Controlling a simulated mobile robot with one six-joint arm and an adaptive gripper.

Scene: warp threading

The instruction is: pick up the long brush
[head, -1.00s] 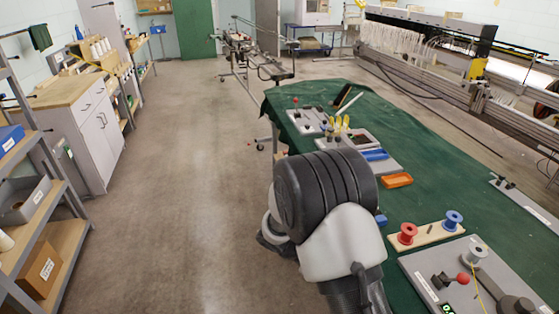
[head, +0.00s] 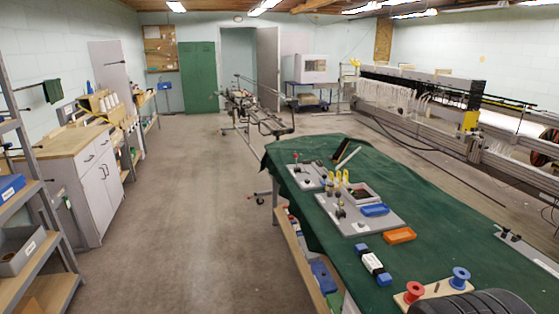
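Two long, narrow things lie at the far end of the green-covered table (head: 440,232). One is a dark strip (head: 342,148) with a brownish edge. The other is a pale strip (head: 348,157) lying slantwise beside it. Either could be the long brush; they are too small to tell, and I cannot make out bristles. My gripper is not in view. Only a black rounded part of my arm shows at the bottom right edge, well away from both strips.
Grey boards with small knobs and yellow-handled tools (head: 340,178) stand near the strips. Shelving (head: 30,190) stands left; the floor aisle (head: 190,220) is clear.

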